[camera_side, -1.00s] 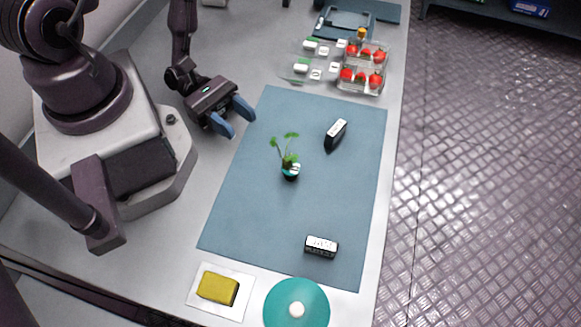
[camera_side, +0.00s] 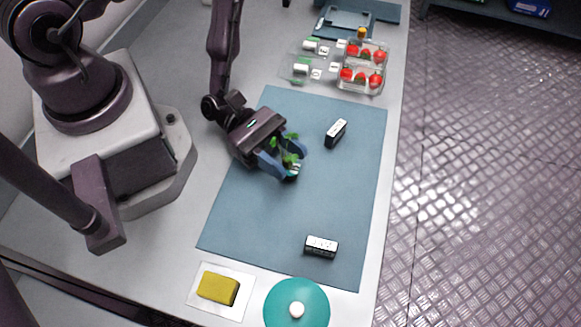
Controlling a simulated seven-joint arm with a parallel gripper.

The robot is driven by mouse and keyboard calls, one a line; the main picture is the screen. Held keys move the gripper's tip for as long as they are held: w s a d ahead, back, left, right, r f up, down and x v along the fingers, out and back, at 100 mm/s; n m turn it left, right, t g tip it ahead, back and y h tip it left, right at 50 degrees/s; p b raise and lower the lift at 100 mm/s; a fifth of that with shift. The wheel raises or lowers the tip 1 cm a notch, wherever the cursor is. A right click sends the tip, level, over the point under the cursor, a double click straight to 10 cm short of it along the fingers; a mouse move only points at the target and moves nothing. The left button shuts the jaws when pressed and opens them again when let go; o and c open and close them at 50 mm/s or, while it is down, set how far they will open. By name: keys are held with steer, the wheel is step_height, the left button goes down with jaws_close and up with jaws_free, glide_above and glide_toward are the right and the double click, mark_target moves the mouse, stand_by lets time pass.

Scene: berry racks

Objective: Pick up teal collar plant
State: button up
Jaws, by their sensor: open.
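The teal collar plant (camera_side: 291,160) is a small green-leaved plant in a dark pot with a teal collar. It stands on the blue-grey mat (camera_side: 270,225), left of the mat's middle. My gripper (camera_side: 289,165) is open, with its blue fingers on either side of the plant. The fingers and gripper body hide part of the leaves and most of the pot. I cannot tell whether the fingers touch it.
Two black-and-white blocks (camera_side: 336,132) (camera_side: 321,246) lie on the mat. A yellow block (camera_side: 218,287) on a white card and a teal disc (camera_side: 285,303) are at the front. Strawberry punnets (camera_side: 361,89) stand at the back. The mat's lower left is clear.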

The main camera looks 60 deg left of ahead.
steer(key=shift+d, duration=0.15)
jaws_close()
steer(key=shift+w+r, duration=0.1)
steer(key=shift+r, duration=0.05)
